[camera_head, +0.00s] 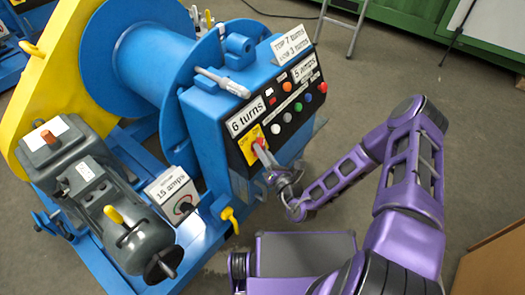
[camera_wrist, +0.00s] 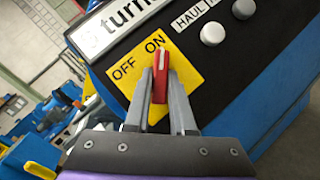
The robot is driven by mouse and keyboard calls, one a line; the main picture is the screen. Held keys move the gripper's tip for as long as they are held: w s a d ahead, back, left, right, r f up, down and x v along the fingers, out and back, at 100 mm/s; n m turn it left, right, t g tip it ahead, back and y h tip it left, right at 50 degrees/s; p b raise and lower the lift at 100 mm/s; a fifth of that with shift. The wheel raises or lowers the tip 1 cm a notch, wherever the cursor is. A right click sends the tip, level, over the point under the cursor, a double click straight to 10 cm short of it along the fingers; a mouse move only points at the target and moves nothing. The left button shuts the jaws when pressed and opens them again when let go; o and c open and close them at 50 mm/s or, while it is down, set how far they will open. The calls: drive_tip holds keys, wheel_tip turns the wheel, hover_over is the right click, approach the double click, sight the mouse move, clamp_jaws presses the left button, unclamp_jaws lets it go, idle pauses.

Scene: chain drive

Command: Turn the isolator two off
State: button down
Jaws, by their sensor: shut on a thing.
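The isolator is a red handle (camera_wrist: 160,62) with a white line, on a yellow plate (camera_wrist: 192,62) marked OFF and ON. In the wrist view its tip points up toward the word ON, with OFF to its left. In the head view the plate (camera_head: 247,141) sits at the lower left of the black panel, under the "6 turns" label. My gripper (camera_wrist: 160,84) is shut on the red handle, one finger on each side of it. In the head view my gripper (camera_head: 258,148) reaches the panel from the lower right. No number two shows on the plate.
Round buttons (camera_head: 276,129) and labels cover the panel right of the isolator. A grey box (camera_head: 171,192) marked 15 amps stands lower left, with a dark knob. A blue drum (camera_head: 160,60) and yellow guard (camera_head: 60,50) lie behind.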

drive_tip(key=shift+n, duration=0.3)
drive_tip(key=n+y, duration=0.1)
drive_tip(key=n, duration=0.1)
drive_tip(key=n+y, duration=0.2)
drive_tip(key=shift+w+d+f+n+g+b, duration=0.1)
drive_tip(key=shift+d+f+n+g+b, duration=0.05)
drive_tip(key=shift+n+g+b, duration=0.2)
drive_tip(key=shift+w+d+n+g+y+b, duration=0.15)
drive_tip(key=shift+n+g+y+b, duration=0.3)
drive_tip(key=shift+n+g+y, duration=1.9)
drive_tip(key=shift+w+d+n+g+h+b, duration=0.15)
drive_tip(key=shift+n+g+h+b, duration=0.7)
drive_tip(key=shift+n, duration=3.35)
drive_tip(key=shift+w+d+n+g+y+b, duration=0.15)
drive_tip(key=shift+n+g+y, duration=1.7)
drive_tip(key=shift+n, duration=1.45)
drive_tip(key=shift+a+n+g+h, duration=0.1)
drive_tip(key=shift+n+g+h, duration=0.2)
drive_tip(key=shift+g, duration=0.2)
drive_tip(key=c, duration=0.8)
unclamp_jaws()
drive_tip(key=shift+o, duration=0.2)
